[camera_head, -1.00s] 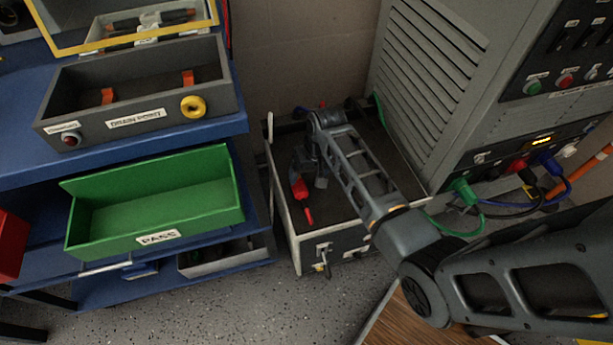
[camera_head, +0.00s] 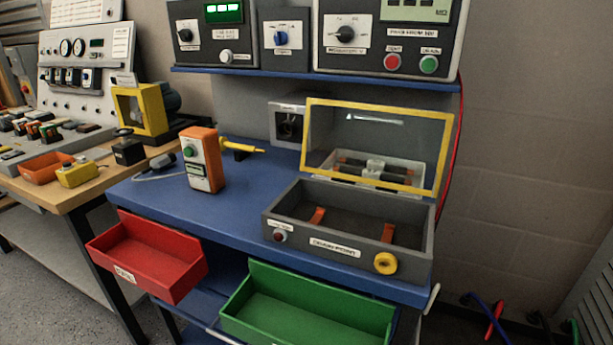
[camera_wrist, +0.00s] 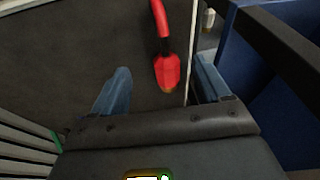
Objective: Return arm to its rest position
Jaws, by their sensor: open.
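In the wrist view my gripper (camera_wrist: 163,63) is open, with its two blue-grey fingers spread apart. A red clip or plug (camera_wrist: 167,72) with a red lead shows between the fingers, over the dark floor of a box. I cannot tell how far below the fingertips it is; the fingers do not touch it. My arm and gripper are outside the head view. A red lead (camera_head: 494,322) shows at that view's lower right.
A blue bench (camera_head: 235,215) carries an open grey box with a yellow-framed lid (camera_head: 375,110) and an orange handheld meter (camera_head: 201,160). Red (camera_head: 150,260) and green (camera_head: 305,320) bins hang in front. In the wrist view a blue panel (camera_wrist: 265,70) stands close on the right.

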